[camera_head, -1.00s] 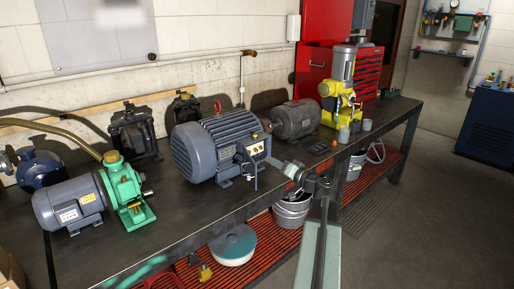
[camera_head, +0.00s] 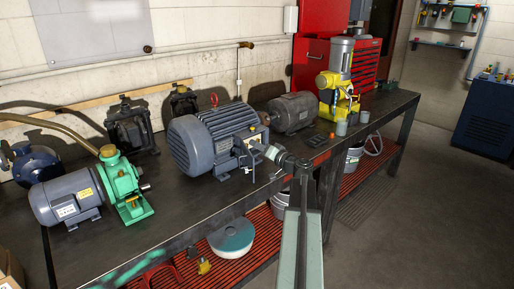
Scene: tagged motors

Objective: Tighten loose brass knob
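A large grey-blue motor (camera_head: 195,143) with cooling fins and a red lifting eye stands mid-bench. An open terminal box (camera_head: 251,142) with a pale plate is on its right side. My arm rises from the bottom of the view, and my gripper (camera_head: 262,149) is at the front of that box, seen from behind. The wrist covers part of the box. The fingers are too small and hidden to tell whether they are open or shut, or whether they touch anything. The brass knob cannot be made out; it may be hidden behind my gripper.
The dark bench (camera_head: 190,198) carries a green pump with a motor (camera_head: 125,185) at left, a grey motor (camera_head: 291,113) and a yellow machine (camera_head: 338,85) at right. A red slatted shelf (camera_head: 265,228) is below. A red cabinet (camera_head: 318,60) stands behind. Floor at right is clear.

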